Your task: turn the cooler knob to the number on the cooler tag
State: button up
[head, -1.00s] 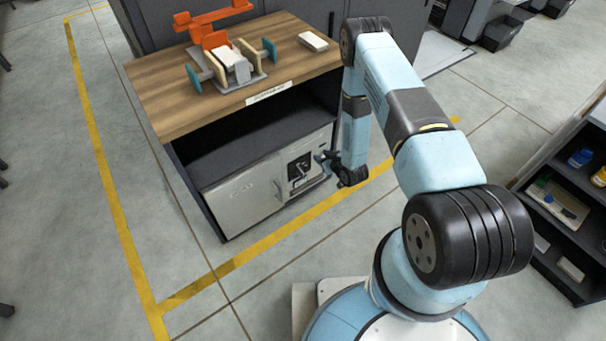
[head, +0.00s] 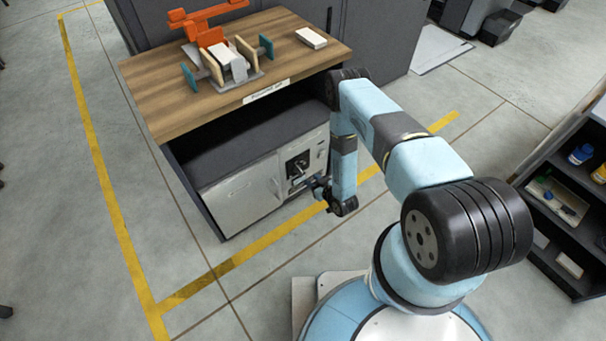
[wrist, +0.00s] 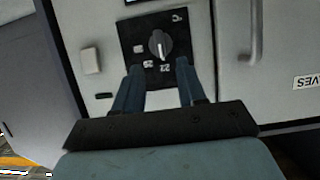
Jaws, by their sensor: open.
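The cooler (head: 240,198) is a pale grey unit in the bay under a wooden-topped bench. Its black dial panel (head: 298,166) shows at the right end of its front. In the wrist view the round knob (wrist: 160,45) has a dark ridged grip with a pale mark, set on the black panel (wrist: 130,40). Small numbers, upside down, are printed near the fingers; they look like 22 and 25. My gripper (wrist: 160,68) is open, its two blue fingers apart just below the knob in the picture, not closed on it. In the head view my gripper (head: 318,187) is at the panel's lower right.
A white label (wrist: 306,82) is on the cooler front, upside down. A handle (wrist: 254,32) stands out beside the panel. A white strip (head: 266,92), too small to read, is on the bench edge. An orange and teal fixture (head: 220,60) stands on the bench.

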aim_at(302, 173)
jog(key=x, duration=0.8)
jog(key=shift+w+f, duration=0.1)
jog(key=shift+w, duration=0.05)
grip_shut()
